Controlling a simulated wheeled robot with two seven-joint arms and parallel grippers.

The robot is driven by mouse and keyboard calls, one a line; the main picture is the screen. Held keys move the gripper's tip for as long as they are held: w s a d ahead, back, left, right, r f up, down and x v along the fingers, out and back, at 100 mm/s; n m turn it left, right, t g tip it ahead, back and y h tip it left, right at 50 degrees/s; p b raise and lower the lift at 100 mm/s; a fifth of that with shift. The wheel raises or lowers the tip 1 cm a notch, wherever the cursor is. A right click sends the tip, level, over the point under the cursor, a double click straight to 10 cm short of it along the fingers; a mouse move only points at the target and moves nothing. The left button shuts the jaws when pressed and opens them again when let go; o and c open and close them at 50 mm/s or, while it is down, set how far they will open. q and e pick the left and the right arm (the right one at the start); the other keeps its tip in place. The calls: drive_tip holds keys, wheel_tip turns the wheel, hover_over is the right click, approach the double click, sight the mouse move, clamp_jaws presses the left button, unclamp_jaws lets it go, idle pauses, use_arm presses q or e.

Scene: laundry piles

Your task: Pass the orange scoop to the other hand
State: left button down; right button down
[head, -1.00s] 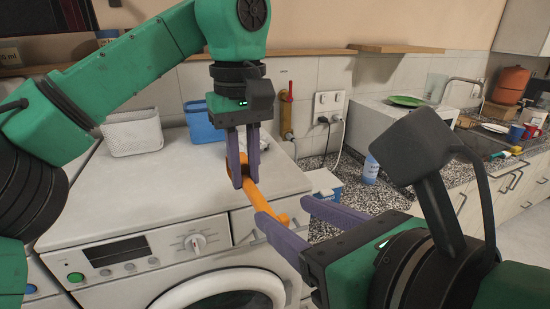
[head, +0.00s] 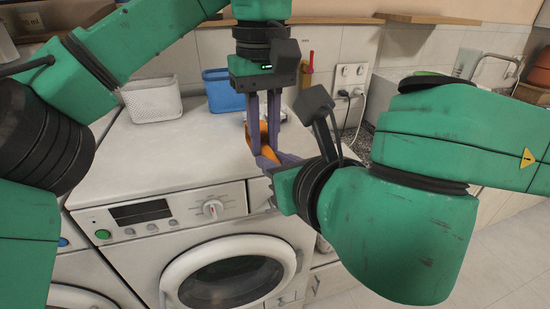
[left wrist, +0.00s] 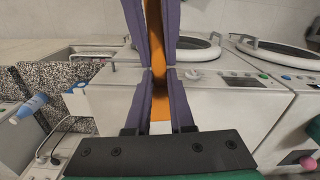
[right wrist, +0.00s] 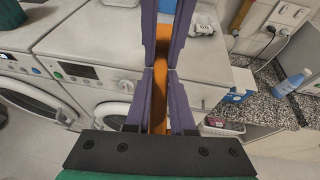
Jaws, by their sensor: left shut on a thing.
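The orange scoop (head: 264,135) is held in the air above the front of the washing machine. My left gripper (head: 264,148) points down and is shut on the scoop; the scoop shows between its fingers in the left wrist view (left wrist: 160,100). My right gripper (head: 264,163) comes in from the right, with its fingers on either side of the scoop, close to the left fingertips. In the right wrist view the scoop (right wrist: 158,110) lies between the right fingers, but whether they grip it is unclear. The fingers hide much of the scoop.
The washing machine (head: 130,185) has a mostly clear top. A white basket (head: 152,100) and a blue basket (head: 222,92) stand at its back. A socket (head: 350,76) with cables is on the wall.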

use_arm(q)
drive_tip(key=c, duration=0.7)
unclamp_jaws()
